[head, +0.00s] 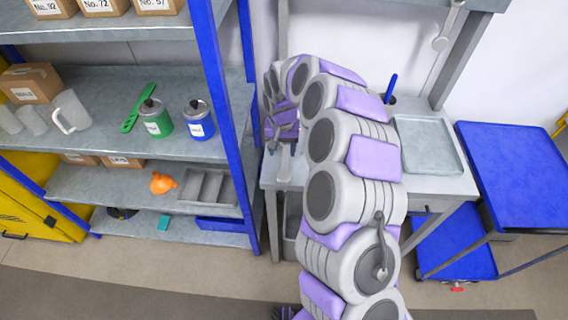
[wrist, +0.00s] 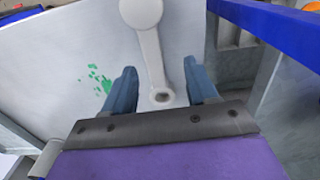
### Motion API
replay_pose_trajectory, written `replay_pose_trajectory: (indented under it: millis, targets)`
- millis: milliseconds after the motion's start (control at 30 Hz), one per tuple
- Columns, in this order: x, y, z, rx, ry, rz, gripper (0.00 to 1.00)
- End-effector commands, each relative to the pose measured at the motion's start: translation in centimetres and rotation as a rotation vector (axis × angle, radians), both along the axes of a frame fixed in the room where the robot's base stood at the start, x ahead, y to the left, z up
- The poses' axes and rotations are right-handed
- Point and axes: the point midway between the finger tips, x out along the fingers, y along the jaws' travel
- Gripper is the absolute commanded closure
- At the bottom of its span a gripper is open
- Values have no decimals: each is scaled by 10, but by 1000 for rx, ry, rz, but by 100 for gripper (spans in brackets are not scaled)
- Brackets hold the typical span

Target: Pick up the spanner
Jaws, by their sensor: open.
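The spanner (wrist: 152,50) is a light grey bar with a large round head and a smaller end with a hole. It lies on the grey workbench top (wrist: 60,85). My gripper (wrist: 161,88) is open, with its two blue-grey fingers on either side of the small end; whether they touch it cannot be told. In the head view my gripper (head: 282,148) is over the left end of the workbench (head: 442,186), partly hidden by my arm. The spanner (head: 284,170) shows there as a small pale shape.
A grey tray (head: 430,145) sits on the bench's right side. A blue-posted shelf (head: 222,110) stands close on the left, holding a green can (head: 155,119) and a blue can (head: 199,121). A blue trolley (head: 520,165) is at right. Another grey tool-like piece (head: 447,30) hangs above.

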Motion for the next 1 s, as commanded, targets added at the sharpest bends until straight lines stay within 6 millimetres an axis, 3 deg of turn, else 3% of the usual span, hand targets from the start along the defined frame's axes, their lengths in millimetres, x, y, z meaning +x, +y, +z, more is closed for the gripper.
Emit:
replay_pose_trajectory:
  millis: [267,533,1000]
  targets:
    - [0,-9,-39,6,4,-2,43]
    - [1,-6,-44,2,1,-2,43]
    - [1,-8,-44,4,2,-2,87]
